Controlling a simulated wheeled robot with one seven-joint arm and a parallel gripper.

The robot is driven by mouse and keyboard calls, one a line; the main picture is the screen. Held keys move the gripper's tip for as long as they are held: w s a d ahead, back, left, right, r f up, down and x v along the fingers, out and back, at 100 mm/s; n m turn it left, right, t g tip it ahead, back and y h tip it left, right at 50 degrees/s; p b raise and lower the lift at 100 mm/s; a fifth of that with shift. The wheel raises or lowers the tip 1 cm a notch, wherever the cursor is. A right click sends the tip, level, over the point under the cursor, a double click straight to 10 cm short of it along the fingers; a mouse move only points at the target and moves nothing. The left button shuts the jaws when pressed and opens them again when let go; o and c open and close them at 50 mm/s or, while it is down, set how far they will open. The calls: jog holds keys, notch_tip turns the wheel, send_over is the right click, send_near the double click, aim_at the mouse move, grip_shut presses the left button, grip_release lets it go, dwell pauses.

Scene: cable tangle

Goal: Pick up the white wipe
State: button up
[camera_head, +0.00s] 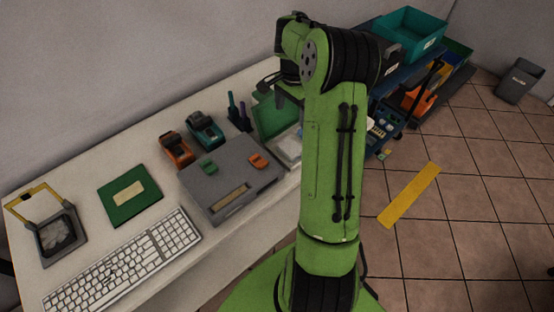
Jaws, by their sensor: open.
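A pale, flat, whitish item (287,149) lies on the white table, just left of my green arm. My arm hides its right side, and I cannot tell for certain that it is the white wipe. My gripper (266,88) is the dark end part left of my arm's upper joint, above the table's back area. It is open, and I see nothing between its fingers. Its fingertips are small and partly unclear.
The white table (100,155) holds a keyboard (125,262), a grey case (228,178), a green board (130,196), and orange (175,149) and teal (205,131) tools. A dark shelf cart with a teal bin (411,32) stands behind my arm. Tiled floor is open at right.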

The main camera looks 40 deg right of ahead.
aim_at(290, 146)
notch_tip(290, 146, down, 15)
jog(key=b, duration=0.3)
jog(key=shift+d+f, duration=0.15)
jog(key=c, duration=0.7)
